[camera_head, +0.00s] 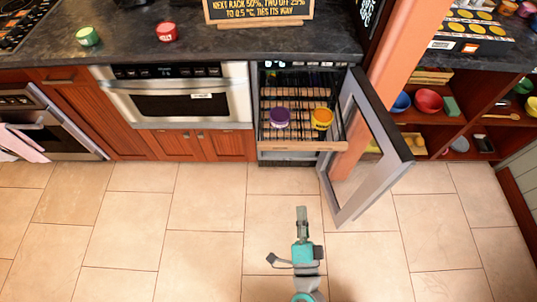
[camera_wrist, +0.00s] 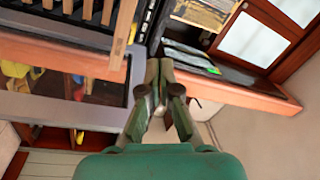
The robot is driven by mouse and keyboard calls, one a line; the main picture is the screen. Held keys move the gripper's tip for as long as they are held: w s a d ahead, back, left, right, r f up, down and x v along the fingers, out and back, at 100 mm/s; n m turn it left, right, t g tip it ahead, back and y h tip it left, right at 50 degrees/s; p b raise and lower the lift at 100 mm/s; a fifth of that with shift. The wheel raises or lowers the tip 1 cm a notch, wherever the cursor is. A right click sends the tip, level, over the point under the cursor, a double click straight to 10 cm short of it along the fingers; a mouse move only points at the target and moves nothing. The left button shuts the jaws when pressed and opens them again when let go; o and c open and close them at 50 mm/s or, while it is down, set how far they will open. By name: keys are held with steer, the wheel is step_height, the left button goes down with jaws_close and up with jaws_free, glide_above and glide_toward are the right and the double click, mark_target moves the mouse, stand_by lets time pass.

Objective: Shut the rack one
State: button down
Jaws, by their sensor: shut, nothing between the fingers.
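A glass-doored cooler stands open under the counter, its grey-framed door (camera_head: 372,150) swung out to the right. A slatted rack with a pale wooden front edge (camera_head: 300,146) sticks out of the cooler opening. A purple jar (camera_head: 279,118) and a yellow jar (camera_head: 321,119) stand on a slatted rack there; I cannot tell if it is the same one. My gripper (camera_head: 301,215) is shut and empty, in front of the cooler and apart from the rack. In the wrist view my gripper (camera_wrist: 160,78) shows close, with wooden slats (camera_wrist: 108,12) at the upper left.
The open door stands right of my gripper. A microwave drawer (camera_head: 180,104) sits left of the cooler, shut. Open shelves with bowls, including a red bowl (camera_head: 429,100), are at the right. A green tin (camera_head: 88,36) and a red tin (camera_head: 166,32) stand on the counter. The tiled floor is clear.

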steer(key=w+a+f+m+g, duration=0.1)
steer(key=w+a+f+m, duration=0.1)
steer(key=w+a+m, duration=0.3)
steer(key=w+a+f, duration=0.2)
steer(key=a, duration=0.5)
glide_toward(262, 148)
steer(key=shift+h, duration=0.3)
steer(key=w, duration=0.7)
steer(key=shift+w+a+r, duration=0.1)
steer(key=shift+a, duration=0.15)
steer(key=shift+w, duration=0.1)
